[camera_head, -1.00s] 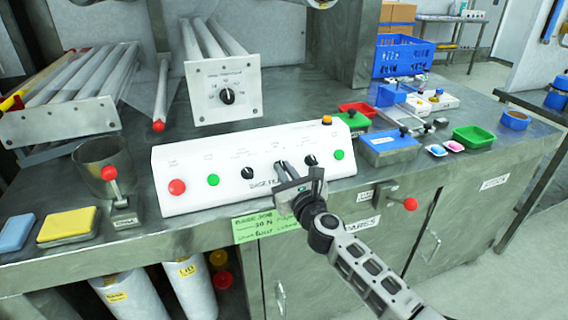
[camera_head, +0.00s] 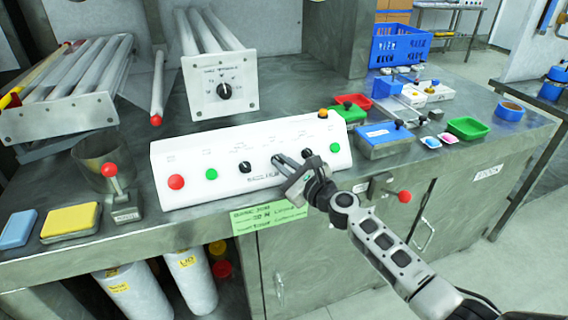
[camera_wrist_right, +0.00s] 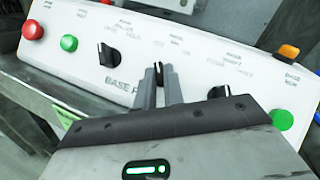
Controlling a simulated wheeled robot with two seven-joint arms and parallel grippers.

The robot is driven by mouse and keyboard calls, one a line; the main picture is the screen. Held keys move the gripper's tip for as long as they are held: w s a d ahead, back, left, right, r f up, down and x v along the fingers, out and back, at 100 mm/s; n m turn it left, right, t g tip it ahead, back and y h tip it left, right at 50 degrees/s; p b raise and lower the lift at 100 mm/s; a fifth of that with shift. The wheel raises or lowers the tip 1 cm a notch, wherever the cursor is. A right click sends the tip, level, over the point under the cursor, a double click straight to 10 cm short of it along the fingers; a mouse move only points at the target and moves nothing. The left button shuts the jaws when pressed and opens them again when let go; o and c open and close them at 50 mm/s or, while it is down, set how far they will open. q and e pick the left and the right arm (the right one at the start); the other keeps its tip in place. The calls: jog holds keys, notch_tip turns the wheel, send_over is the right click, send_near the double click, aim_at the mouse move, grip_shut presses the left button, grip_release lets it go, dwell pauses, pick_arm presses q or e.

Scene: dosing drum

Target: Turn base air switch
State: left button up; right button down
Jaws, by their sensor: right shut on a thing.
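The white sloped control panel (camera_head: 210,155) stands on the metal bench, with several knobs and buttons. In the right wrist view, the middle black knob (camera_wrist_right: 160,70) sits between the fingertips of my right gripper (camera_wrist_right: 164,76), which is shut on it. The fingers hide most of this knob, and its small print is too blurred to read as base air. In the head view my right gripper (camera_head: 277,159) reaches the panel from the lower right, tilted. Another black knob (camera_head: 245,166) is left of it and one (camera_head: 307,154) right. My left gripper is not in view.
A red button (camera_head: 176,182) and a green button (camera_head: 212,174) are at the panel's left; another green button (camera_head: 335,147) and an orange one (camera_head: 323,113) are right. A red-knobbed lever (camera_head: 110,170) stands left. A blue box (camera_head: 387,140) is right.

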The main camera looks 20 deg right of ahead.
jog(key=shift+f, duration=0.1)
jog(key=c, duration=1.5)
grip_release()
jog(key=v, duration=1.6)
